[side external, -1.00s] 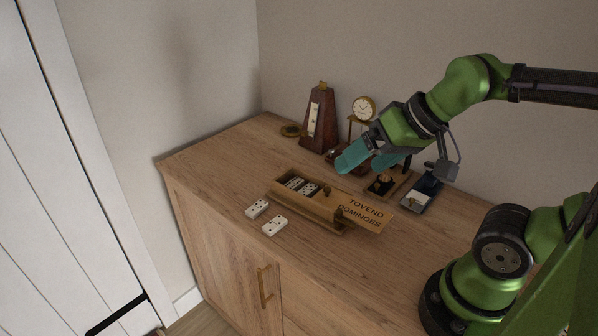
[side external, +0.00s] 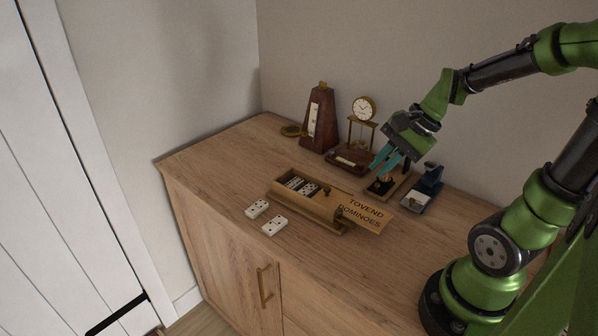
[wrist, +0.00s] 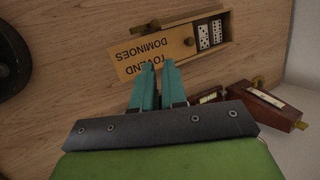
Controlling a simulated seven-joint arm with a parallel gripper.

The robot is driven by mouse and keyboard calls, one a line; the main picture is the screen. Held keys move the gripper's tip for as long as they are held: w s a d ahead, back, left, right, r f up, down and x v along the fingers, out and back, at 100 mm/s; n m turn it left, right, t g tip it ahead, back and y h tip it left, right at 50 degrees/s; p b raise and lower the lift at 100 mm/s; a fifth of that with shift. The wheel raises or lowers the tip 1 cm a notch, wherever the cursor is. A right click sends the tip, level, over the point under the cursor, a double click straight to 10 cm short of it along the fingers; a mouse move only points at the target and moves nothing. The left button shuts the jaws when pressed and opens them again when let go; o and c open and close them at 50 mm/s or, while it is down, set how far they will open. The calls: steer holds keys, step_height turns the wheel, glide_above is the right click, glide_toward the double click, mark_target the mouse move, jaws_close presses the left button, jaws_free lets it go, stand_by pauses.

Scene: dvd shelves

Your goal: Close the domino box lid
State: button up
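The wooden domino box (side external: 305,203) sits on the cabinet top, its left part open with dominoes (side external: 300,185) showing inside. Its lid (side external: 364,213), lettered "TOVEND DOMINOES", is slid out to the right and sticks out past the box end. A small knob (side external: 327,190) stands near the lid's inner end. In the wrist view the lid (wrist: 150,49) and the box (wrist: 212,52) lie beyond my fingertips. My gripper (side external: 380,168) is above and behind the lid, pointing down, with teal fingers. The fingers (wrist: 157,66) show a narrow gap with nothing between them.
Two loose dominoes (side external: 274,226) lie in front of the box. Behind it stand a metronome (side external: 319,120) and a clock (side external: 363,110). A small tray (side external: 391,187) and a dark blue item (side external: 428,186) are at right. The front right surface is clear.

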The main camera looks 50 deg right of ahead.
mark_target(355, 199)
steer(key=d+m, duration=0.2)
steer(key=m, duration=0.1)
steer(key=d+f+m+t, duration=0.1)
steer(key=d+m, duration=0.1)
steer(key=m, duration=0.2)
steer(key=d+f+m, duration=0.1)
steer(key=d+m, duration=0.1)
steer(key=m, duration=0.1)
steer(key=shift+w+f+m+y, duration=0.2)
steer(key=shift+w+m+y, duration=0.1)
steer(key=shift+w+m, duration=0.1)
jaws_close()
steer(key=shift+m+t, duration=0.3)
steer(key=shift+m, duration=0.4)
steer(key=x, duration=1)
steer(key=shift+w+a+r, duration=0.1)
steer(key=shift+w+a, duration=0.15)
steer(key=shift+a, duration=0.15)
steer(key=shift+w+a, duration=0.25)
steer(key=shift+w, duration=0.3)
steer(key=shift+w+a, duration=0.3)
steer(key=shift+w, duration=0.2)
steer(key=shift+w+a, duration=0.3)
steer(key=shift+w, duration=0.25)
